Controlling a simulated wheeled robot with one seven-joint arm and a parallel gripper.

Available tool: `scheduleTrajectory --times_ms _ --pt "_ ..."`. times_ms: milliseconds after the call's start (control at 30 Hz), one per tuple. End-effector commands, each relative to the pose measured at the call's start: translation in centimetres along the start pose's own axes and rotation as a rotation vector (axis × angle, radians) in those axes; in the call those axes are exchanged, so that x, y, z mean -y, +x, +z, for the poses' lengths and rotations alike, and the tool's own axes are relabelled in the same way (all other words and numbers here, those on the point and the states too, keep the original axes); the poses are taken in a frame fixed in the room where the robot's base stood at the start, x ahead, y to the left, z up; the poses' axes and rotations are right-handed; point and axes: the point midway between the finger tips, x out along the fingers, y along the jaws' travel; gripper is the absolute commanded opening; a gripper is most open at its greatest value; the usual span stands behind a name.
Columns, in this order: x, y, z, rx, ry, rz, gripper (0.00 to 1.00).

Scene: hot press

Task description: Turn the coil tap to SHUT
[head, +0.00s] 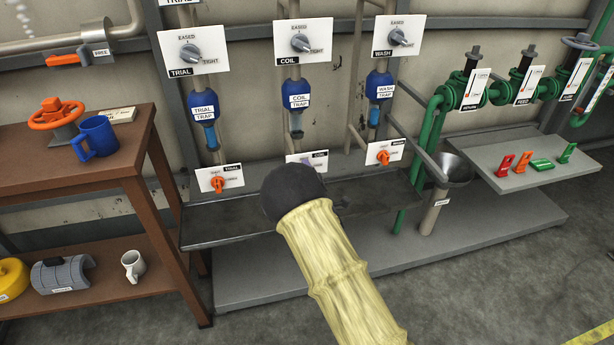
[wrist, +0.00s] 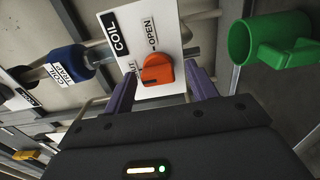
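The coil tap (wrist: 158,69) is an orange knob on a white plate (wrist: 146,36) labelled COIL, with OPEN and a partly hidden second word. The wrist view shows it tilted. My gripper (wrist: 160,88) is open, with one purple finger on each side of the knob and a gap seen on both sides. I cannot tell which word the knob points at. In the head view the COIL plate (head: 309,157) shows above my dark wrist (head: 292,192), which hides the tap there.
The trial tap (head: 218,183) and wash tap (head: 383,157) stand left and right of the coil plate. A grey tray (head: 215,233) lies below. A green mug (wrist: 252,42) shows close by in the wrist view. A brown shelf (head: 95,180) stands at left.

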Motion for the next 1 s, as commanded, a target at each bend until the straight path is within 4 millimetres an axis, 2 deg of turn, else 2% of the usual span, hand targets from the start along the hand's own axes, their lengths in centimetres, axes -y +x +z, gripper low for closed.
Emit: scheduleTrajectory --times_ms 267,467,667,1000 --pt "-0.1 0.0 0.1 0.002 0.001 0.002 0.57" --pt "-0.2 -1.3 0.1 0.002 0.001 0.001 0.57" --pt "-0.1 -4.4 0.1 0.003 0.001 -0.001 0.57" --pt "-0.1 -10.6 0.1 0.002 0.000 -0.002 0.57"
